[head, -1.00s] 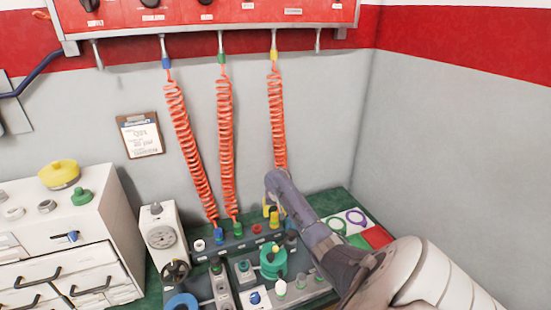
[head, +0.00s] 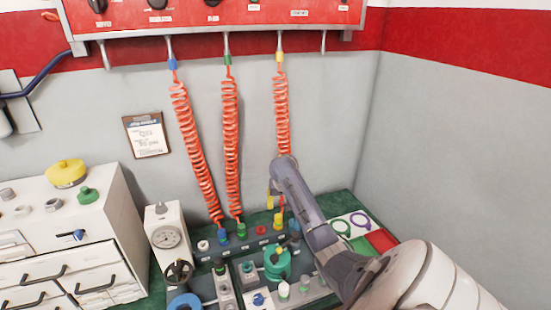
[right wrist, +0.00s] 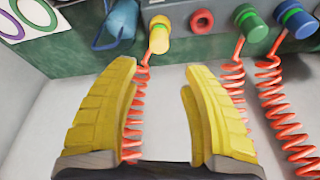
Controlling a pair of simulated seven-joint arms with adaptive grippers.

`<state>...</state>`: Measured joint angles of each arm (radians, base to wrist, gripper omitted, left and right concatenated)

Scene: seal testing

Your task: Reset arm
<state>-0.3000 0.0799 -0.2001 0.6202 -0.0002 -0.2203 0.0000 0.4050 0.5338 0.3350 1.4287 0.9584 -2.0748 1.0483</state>
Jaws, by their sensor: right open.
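My right gripper (head: 271,197) has yellow fingers and hangs just above the connector row at the bench's back. It is open. Its spread fingers also show in the right wrist view (right wrist: 157,100). A yellow connector (head: 278,222) sits in the row below it and appears beyond the fingertips in the wrist view (right wrist: 159,36). Its orange coiled hose (head: 282,110) runs up to the red panel (head: 215,20). In the wrist view this hose passes through the gap, near the left finger; I cannot tell whether they touch. My left gripper is out of view.
Blue (head: 222,235) and green (head: 241,230) connectors with coiled hoses stand left of the yellow one. A red ring port (head: 260,230) lies between green and yellow. A gauge unit (head: 168,240) and white drawers (head: 65,250) stand left. The grey wall is close behind.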

